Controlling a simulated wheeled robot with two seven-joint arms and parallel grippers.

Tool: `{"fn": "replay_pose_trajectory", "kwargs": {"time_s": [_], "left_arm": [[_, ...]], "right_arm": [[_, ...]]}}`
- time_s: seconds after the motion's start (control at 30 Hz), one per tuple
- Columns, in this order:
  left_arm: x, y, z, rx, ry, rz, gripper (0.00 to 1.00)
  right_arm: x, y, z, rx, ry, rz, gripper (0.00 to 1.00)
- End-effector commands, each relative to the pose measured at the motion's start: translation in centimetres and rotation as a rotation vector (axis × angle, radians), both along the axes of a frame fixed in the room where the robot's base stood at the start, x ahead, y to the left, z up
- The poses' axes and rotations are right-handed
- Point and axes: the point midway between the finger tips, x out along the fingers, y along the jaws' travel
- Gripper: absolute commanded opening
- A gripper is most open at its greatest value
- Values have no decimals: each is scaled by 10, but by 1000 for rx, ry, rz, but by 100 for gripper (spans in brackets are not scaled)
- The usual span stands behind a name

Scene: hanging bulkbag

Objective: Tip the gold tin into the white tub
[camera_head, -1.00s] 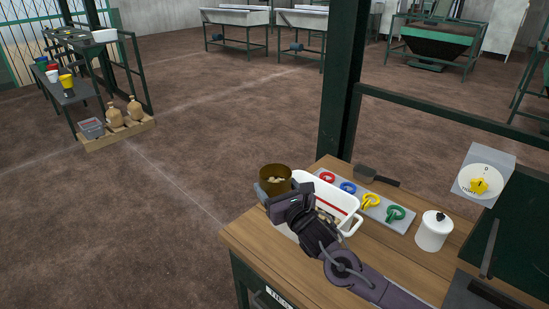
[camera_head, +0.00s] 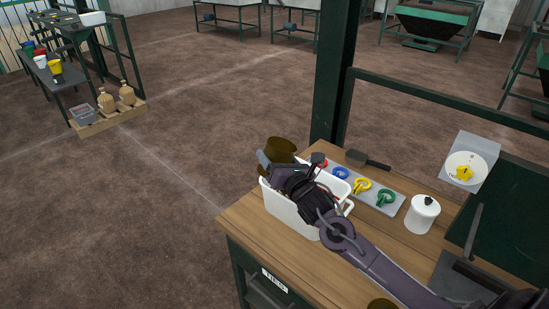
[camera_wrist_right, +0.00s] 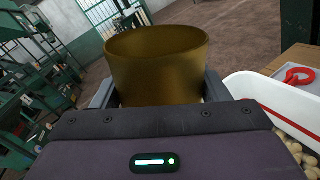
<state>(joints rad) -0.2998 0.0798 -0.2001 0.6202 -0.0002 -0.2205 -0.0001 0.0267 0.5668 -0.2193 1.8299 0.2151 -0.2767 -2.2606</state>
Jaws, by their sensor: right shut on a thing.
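My right gripper (camera_head: 272,160) is shut on the gold tin (camera_head: 281,146), beside the back left of the white tub (camera_head: 288,208). The tin looks tilted in the head view. In the wrist view the tin (camera_wrist_right: 155,68) sits between the two fingers with its mouth up in the picture; its contents are hidden. The tub (camera_wrist_right: 272,92) shows at the right of the wrist view, with pale, nut-like pieces (camera_wrist_right: 300,143) inside. My right arm covers much of the tub in the head view. My left gripper is not in view.
On the wooden bench (camera_head: 255,232), a grey board (camera_head: 381,193) with coloured rings lies right of the tub. A white lidded pot (camera_head: 422,214) and a dark scoop (camera_head: 368,160) stand farther right and behind. A green post (camera_head: 335,75) rises at the bench's back edge.

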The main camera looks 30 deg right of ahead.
Motion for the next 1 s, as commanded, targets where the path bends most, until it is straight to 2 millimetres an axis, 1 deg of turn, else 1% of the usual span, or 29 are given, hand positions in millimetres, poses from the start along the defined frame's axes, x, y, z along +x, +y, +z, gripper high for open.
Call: {"fn": "replay_pose_trajectory", "kwargs": {"time_s": [0.03,0.23,0.37,0.53,0.8,1.0], "left_arm": [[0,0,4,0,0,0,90],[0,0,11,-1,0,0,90],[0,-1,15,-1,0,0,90],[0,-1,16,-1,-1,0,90],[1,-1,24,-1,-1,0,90],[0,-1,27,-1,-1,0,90]], "right_arm": [[0,-1,4,44,-4,-1,30],[0,-2,7,229,-5,-2,30],[0,0,7,434,-6,-2,30],[-1,-1,2,708,-7,-3,30],[0,-7,-5,956,-5,2,30],[0,-11,-10,1090,-6,1,30]]}}
